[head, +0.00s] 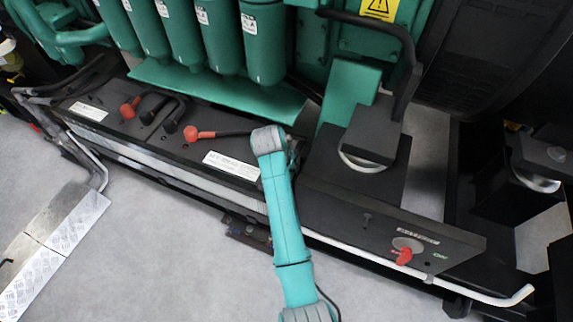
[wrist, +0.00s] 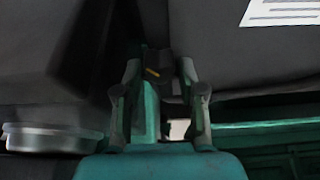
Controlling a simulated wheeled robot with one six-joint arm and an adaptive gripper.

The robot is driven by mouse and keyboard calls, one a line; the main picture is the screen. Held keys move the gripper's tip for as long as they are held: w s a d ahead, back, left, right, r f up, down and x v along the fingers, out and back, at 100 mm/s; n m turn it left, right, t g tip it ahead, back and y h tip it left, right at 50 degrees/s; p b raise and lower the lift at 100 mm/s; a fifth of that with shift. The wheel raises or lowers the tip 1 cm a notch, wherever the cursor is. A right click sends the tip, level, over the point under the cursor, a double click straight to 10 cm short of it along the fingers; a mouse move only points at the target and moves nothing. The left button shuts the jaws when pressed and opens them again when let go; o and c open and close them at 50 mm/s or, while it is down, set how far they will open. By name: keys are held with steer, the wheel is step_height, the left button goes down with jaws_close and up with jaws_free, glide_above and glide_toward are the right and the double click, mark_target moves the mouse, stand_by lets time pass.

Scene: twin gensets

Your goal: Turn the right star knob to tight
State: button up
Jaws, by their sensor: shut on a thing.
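In the wrist view my gripper (wrist: 161,78) reaches into a dark, narrow space, its two grey fingers on either side of a small dark knob (wrist: 163,86) with a yellow mark. The fingers are shut on this knob, which I take to be a star knob. Its lobes and exact angle are too dark to read. In the head view my teal arm rises from the bottom to the gap beside the black battery boxes and the black mount block. There my gripper and the knob are hidden behind my own wrist.
The green engine (head: 250,95) stands behind a black battery box (head: 195,145) with red-capped terminals. A black panel with a red switch (head: 404,256) is at the right. A pale rail runs along the front. Grey floor (head: 150,240) is open at the lower left.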

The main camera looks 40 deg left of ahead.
steer(key=m+h, duration=0.2)
steer(key=m, duration=0.4)
steer(key=shift+a, duration=0.1)
steer(key=shift+m+g+h, duration=0.3)
stand_by(0.3)
steer(key=o, duration=1.1)
steer(key=shift+o, duration=0.2)
steer(key=shift+r, duration=0.1)
steer(key=v, duration=1.1)
steer(key=shift+s+r, duration=0.25)
steer(key=shift+r, duration=0.1)
